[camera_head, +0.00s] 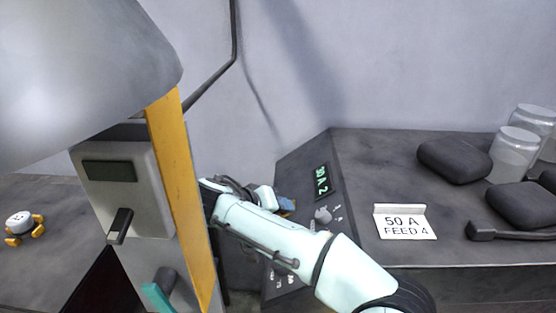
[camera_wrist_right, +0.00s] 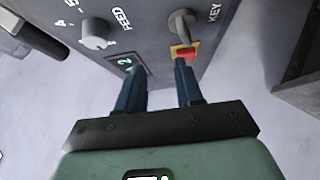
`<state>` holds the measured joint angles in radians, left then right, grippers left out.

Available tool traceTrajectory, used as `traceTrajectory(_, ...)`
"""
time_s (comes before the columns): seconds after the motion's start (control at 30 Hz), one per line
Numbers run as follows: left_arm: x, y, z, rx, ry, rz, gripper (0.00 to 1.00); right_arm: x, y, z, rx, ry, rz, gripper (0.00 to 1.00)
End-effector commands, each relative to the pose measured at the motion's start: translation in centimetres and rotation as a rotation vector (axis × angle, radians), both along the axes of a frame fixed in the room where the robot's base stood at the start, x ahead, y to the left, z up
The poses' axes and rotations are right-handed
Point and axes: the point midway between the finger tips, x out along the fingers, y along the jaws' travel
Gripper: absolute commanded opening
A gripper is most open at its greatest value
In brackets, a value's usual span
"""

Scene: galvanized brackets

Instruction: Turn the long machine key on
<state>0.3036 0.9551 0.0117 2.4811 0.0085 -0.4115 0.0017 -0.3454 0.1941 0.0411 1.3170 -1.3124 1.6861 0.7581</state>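In the right wrist view, a grey metal key (camera_wrist_right: 182,22) sits in the machine's panel beside the word KEY. A red and yellow part (camera_wrist_right: 184,52) lies just below it. My right gripper (camera_wrist_right: 157,72) has two blue fingers spread apart with nothing between them. Its right finger is close to the red and yellow part; I cannot tell if they touch. In the head view, my right gripper (camera_head: 287,204) is at the left edge of the control panel, partly hidden by my wrist. I cannot make out the key there. My left gripper is not in view.
A feed knob (camera_wrist_right: 95,33) and a green display (camera_head: 321,181) are on the panel. A sign reading "50 A FEED 4" (camera_head: 406,226) stands on the bench. Dark padded objects (camera_head: 455,160) and jars (camera_head: 513,155) are at right. A yellow-edged grey post (camera_head: 177,190) stands left of my gripper.

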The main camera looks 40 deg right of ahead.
Motion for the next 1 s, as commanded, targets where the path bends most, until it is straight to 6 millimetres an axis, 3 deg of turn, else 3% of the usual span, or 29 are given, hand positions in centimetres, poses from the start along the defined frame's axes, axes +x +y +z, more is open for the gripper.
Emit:
traceTrajectory(0.03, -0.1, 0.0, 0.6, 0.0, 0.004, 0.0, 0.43, 0.1, 0.1, 1.7, 0.002, -0.006, 0.001, 0.36)
traceTrajectory(0.3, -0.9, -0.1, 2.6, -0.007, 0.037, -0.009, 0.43, 0.0, 0.1, 8.5, 0.002, -0.004, 0.0, 0.36)
traceTrajectory(0.5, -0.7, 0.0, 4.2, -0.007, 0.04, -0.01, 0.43, 0.0, 0.1, 12.4, 0.002, -0.001, 0.0, 0.36)
traceTrajectory(0.7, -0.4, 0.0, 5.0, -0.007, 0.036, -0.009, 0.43, 0.0, 0.0, 14.2, 0.001, 0.003, 0.0, 0.36)
traceTrajectory(1.0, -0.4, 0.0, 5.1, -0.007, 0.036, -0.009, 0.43, 0.0, 0.0, 14.4, 0.0, 0.004, -0.001, 0.36)
